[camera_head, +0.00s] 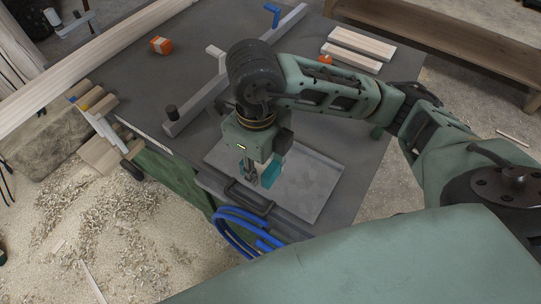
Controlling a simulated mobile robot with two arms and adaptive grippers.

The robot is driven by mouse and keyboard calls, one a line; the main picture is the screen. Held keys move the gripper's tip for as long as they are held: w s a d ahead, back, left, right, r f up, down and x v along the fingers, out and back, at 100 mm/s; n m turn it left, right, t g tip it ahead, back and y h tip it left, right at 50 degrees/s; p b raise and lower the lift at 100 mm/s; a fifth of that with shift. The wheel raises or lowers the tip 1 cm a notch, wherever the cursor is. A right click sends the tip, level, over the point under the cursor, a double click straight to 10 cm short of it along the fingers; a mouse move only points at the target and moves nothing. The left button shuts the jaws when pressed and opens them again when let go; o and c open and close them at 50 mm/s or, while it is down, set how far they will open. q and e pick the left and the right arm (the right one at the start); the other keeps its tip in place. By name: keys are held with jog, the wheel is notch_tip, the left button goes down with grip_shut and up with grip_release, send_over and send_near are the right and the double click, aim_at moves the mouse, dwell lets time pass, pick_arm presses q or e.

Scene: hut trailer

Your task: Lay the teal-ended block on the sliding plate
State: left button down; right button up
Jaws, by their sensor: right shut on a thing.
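The teal-ended block (271,174) is in my right gripper (254,174), which is shut on it and points down. Only teal parts of the block show; the fingers and wrist hide the rest. The block is over the left part of the sliding plate (318,183), a flat pale grey plate on the dark table. I cannot tell whether the block touches the plate. My left gripper is not in view.
A grey rail (190,112) crosses the table behind the plate. A black handle (249,197) and blue hose (246,226) are at the front edge. An orange item (160,45) and pale wood strips (360,42) lie farther back. Shavings cover the floor at left.

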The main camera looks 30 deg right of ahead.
jog(key=w+d+f, duration=0.4)
jog(key=w+d, duration=0.1)
jog(key=w+d+f, duration=0.2)
jog(key=shift+w+d+f+p, duration=0.2)
jog(key=shift+w+d+p, duration=0.1)
jog(key=shift+d+p, duration=0.05)
notch_tip(320, 180, down, 3)
jog(key=shift+f+p, duration=0.2)
jog(key=shift+p, duration=0.3)
jog(key=shift+f, duration=0.4)
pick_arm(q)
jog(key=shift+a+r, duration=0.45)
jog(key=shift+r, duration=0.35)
pick_arm(e)
jog(key=shift+f, duration=0.1)
jog(key=shift+f, duration=0.15)
jog(key=o, duration=1.2)
jog(key=shift+c, duration=0.2)
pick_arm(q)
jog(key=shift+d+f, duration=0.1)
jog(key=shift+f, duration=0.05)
